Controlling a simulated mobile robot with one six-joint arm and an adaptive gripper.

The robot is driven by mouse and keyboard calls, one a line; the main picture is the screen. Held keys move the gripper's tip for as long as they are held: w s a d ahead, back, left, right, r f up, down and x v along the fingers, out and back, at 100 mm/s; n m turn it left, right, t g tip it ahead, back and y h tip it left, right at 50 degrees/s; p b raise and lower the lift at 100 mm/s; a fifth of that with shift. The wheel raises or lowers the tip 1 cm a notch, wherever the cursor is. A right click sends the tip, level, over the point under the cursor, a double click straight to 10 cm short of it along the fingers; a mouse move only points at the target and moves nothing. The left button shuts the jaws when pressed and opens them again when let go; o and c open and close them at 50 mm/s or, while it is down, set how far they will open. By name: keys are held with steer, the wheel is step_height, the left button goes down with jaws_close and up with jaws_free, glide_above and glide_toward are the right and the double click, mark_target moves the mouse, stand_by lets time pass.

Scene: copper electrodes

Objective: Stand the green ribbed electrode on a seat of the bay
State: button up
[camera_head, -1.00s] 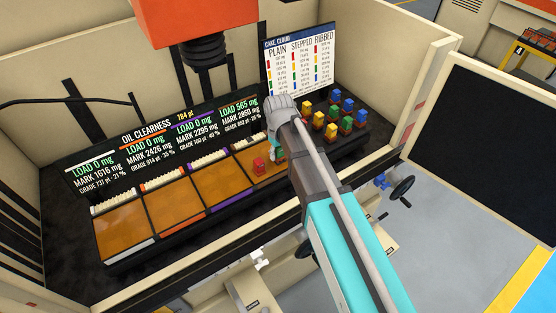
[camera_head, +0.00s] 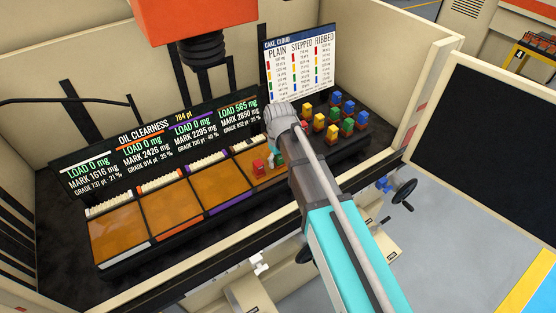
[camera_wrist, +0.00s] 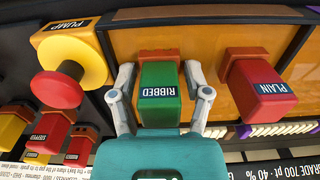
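The green ribbed electrode (camera_wrist: 158,95) is between the two fingers of my gripper (camera_wrist: 159,78) in the wrist view, its label facing the camera and its copper-coloured end away from it. The fingers lie along both its sides and look closed on it. In the head view my gripper (camera_head: 276,152) is over the rightmost orange bay (camera_head: 243,170), with the green electrode partly hidden by my arm. I cannot tell whether it touches the bay floor. A red plain electrode (camera_head: 258,166) stands in that bay, just left of it; it also shows in the wrist view (camera_wrist: 255,88).
A red and yellow pump knob (camera_wrist: 68,80) is close on the other side of the green electrode. Several coloured electrodes stand on a dark rack (camera_head: 350,140) to the right. Three other bays, such as the leftmost (camera_head: 117,235), look empty. A display board (camera_head: 160,150) stands behind.

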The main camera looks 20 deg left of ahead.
steer(key=shift+o, duration=0.4)
steer(key=shift+r, duration=0.2)
step_height(320, 180, up, 12)
steer(key=p, duration=1.2)
stand_by(0.9)
steer(key=s+d+m, duration=0.3)
steer(key=d+m, duration=0.2)
steer(key=d, duration=1.3)
steer(key=s+d+m, duration=0.3)
steer(key=d+m, duration=0.2)
steer(key=d, duration=1.3)
steer(key=shift+d, duration=0.2)
